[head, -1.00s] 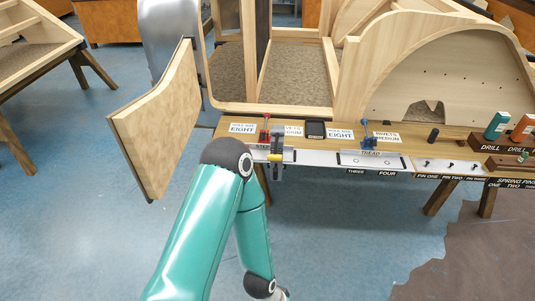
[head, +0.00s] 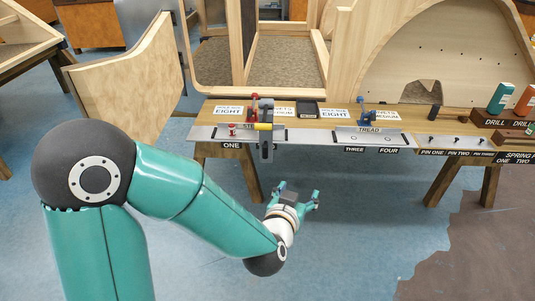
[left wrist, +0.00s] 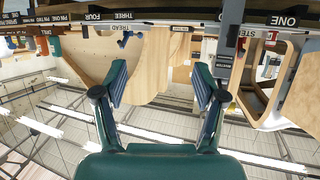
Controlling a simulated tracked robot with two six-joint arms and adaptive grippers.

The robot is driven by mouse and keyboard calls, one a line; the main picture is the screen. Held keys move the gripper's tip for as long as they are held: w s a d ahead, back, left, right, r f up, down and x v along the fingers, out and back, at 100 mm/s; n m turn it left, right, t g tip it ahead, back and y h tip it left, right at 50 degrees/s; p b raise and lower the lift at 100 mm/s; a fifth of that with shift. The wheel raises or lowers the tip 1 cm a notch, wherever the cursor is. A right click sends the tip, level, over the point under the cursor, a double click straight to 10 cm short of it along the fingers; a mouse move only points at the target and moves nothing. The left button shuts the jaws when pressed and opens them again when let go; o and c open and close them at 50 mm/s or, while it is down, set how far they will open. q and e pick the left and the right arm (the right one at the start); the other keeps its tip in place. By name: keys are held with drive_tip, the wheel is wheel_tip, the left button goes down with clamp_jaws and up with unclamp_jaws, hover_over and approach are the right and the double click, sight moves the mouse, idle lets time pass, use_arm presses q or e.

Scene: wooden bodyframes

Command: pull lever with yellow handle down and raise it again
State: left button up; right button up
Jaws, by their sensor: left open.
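My left gripper (head: 298,191) is open and empty. In the head view it shows below the bench's front edge, down and right of the handle, and apart from it. In the left wrist view the open fingers (left wrist: 160,78) have nothing between them. The bench edge and a grey upright part (left wrist: 226,45) show beyond them, upside down. My right gripper is in neither view.
A blue clamp (head: 367,115) stands on the bench right of the lever, and a red clamp (head: 253,103) just behind it. Wooden frames (head: 285,60) rise behind. The blue floor before the bench is clear.

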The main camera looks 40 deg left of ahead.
sight(264, 129)
use_arm(q)
drive_tip(key=s+a+r+n+t+y+b, duration=0.2)
drive_tip(key=s+a+r+n+y+b, duration=0.1)
drive_tip(key=s+a+r+y+b, duration=0.4)
drive_tip(key=shift+n+h, duration=0.3)
drive_tip(key=shift+n, duration=0.1)
drive_tip(key=p+x, duration=0.1)
drive_tip(key=x, duration=0.4)
drive_tip(key=p+x, duration=0.1)
drive_tip(key=x, duration=0.5)
drive_tip(key=r+p+x, duration=0.1)
drive_tip(key=x, duration=0.5)
drive_tip(key=shift+w+d, duration=0.3)
drive_tip(key=shift+w, duration=0.1)
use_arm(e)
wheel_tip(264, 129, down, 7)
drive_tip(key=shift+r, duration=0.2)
